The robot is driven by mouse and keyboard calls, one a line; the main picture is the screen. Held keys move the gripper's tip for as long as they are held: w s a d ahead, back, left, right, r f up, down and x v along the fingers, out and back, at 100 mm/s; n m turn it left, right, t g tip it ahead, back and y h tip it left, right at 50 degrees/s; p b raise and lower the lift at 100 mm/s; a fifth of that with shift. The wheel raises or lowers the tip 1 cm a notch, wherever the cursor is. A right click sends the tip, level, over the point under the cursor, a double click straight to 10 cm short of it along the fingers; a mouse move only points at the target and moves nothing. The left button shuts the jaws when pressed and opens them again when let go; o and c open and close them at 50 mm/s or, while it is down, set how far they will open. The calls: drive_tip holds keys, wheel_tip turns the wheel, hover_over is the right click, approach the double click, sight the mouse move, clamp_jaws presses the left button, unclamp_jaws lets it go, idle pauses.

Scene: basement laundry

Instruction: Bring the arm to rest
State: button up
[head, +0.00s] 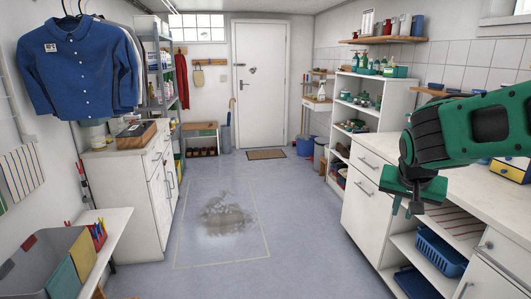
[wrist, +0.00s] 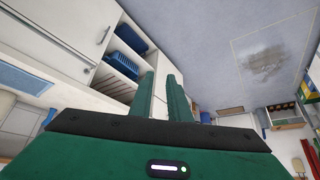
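My gripper (head: 406,209) hangs at the right of the head view, at the end of my green and black arm. It is in the air in front of the white counter (head: 462,203) on the right. In the wrist view, the two green fingers of my gripper (wrist: 162,76) stand apart with a gap between them. Nothing shows between them, so it is open and empty. Whether any part of my arm touches the counter cannot be told.
The counter's open shelves hold a blue basket (head: 441,250). A white shelf unit (head: 370,108) stands farther back. At left are a white cabinet (head: 128,200) and a bench with a grey bin (head: 45,275). The middle floor is clear except for a dark wet patch (head: 227,216) inside a marked outline.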

drive_tip(key=s+d+f+g+y, duration=0.1)
drive_tip(key=s+d+f, duration=0.1)
drive_tip(key=s, duration=0.7)
drive_tip(key=s+d+f+g+y, duration=0.1)
drive_tip(key=s+f+g, duration=0.1)
drive_tip(key=s, duration=0.8)
drive_tip(key=s+d+f+g+y, duration=0.1)
drive_tip(key=s+d+f+g, duration=0.1)
drive_tip(key=s, duration=0.7)
drive_tip(key=shift+s+d+f, duration=0.15)
drive_tip(key=shift+s+d, duration=0.2)
drive_tip(key=shift+w, duration=0.15)
